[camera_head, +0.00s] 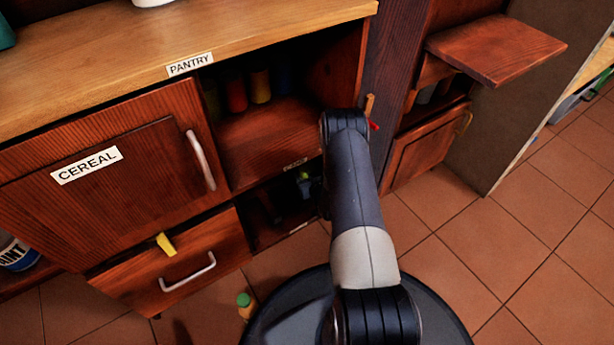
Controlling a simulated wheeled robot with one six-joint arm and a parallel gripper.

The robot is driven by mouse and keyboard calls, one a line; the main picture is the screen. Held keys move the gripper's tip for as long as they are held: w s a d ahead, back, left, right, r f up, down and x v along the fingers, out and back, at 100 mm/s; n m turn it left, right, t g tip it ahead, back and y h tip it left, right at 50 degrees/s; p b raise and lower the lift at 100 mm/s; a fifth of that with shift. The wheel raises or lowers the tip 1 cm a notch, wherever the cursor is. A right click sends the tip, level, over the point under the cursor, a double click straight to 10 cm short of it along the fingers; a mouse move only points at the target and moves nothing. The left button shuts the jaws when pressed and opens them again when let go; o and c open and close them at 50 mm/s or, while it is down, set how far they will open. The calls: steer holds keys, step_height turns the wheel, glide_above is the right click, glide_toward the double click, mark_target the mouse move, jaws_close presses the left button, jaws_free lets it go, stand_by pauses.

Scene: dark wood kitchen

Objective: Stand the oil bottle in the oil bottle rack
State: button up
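I cannot pick out my gripper; my arm rises from the bottom to a joint near the middle, and what lies beyond it is hidden. A small bottle with a green cap and yellowish body (245,305) stands on the floor in front of the drawer, partly cut off by my base. I cannot tell whether it is the oil bottle. In the dark lower compartment (265,228), under a small unreadable label (295,163), a dark shape with a green part (305,186) shows. I cannot make out whether it is a bottle, and no rack is clearly visible.
The pantry shelf (265,140) is open, with several jars at its back. The cereal door (125,185) is shut; the drawer (180,272) below sticks out, with a yellow tag. A wooden flap (495,50) juts out at upper right. Tiled floor (500,240) is clear at right.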

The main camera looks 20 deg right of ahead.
steer(key=o, duration=1.3)
steer(key=shift+f, duration=0.1)
steer(key=p+v, duration=0.4)
steer(key=v, duration=0.8)
steer(key=shift+o, duration=0.3)
